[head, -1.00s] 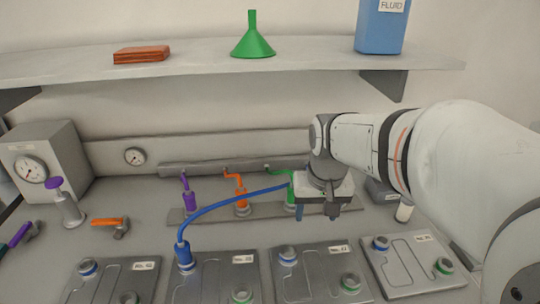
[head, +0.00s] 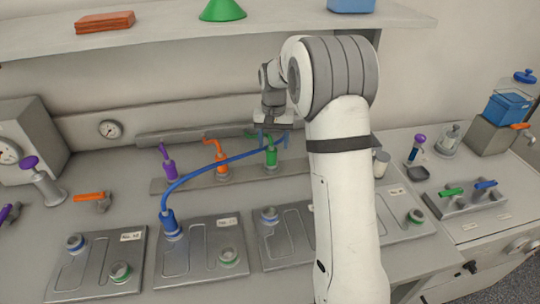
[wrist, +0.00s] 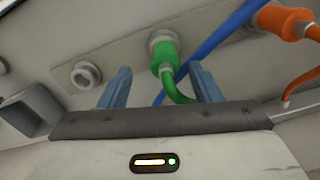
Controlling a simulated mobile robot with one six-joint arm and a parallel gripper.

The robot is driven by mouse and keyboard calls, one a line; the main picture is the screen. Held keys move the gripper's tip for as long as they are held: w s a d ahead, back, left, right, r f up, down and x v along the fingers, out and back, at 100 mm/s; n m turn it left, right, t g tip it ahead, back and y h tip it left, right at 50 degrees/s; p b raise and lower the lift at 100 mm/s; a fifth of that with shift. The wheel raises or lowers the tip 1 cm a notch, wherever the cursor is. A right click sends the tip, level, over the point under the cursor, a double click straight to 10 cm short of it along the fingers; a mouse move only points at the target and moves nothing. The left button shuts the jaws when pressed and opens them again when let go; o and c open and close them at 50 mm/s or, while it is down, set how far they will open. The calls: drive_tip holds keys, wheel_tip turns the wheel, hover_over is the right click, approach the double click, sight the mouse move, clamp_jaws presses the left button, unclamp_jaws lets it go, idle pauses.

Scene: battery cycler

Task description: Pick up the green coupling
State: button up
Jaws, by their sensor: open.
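The green coupling (head: 271,158) stands on the rear rail, at the right of the orange and purple couplings, with a green hose from its top. My gripper (head: 272,140) is open and empty at its upper end. In the wrist view the green coupling (wrist: 163,52) appears between my two blue fingers (wrist: 161,72), its base in a grey ring on the rail. Its green hose curves toward the right finger. I cannot tell whether a finger touches it.
A blue hose (head: 215,165) arcs from the blue coupling (head: 170,222) on a front plate toward my gripper and passes close to the green coupling. The orange coupling (head: 221,168) stands left on the rail (head: 195,184). A shelf (head: 280,28) hangs above.

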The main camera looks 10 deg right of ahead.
sight(271, 153)
drive_tip(key=f, duration=0.2)
drive_tip(key=f+p, duration=0.1)
drive_tip(key=f, duration=0.3)
drive_tip(key=shift+w+a, duration=0.25)
drive_tip(key=shift+w, duration=0.1)
drive_tip(key=shift+c, duration=0.5)
drive_tip(key=c, duration=1)
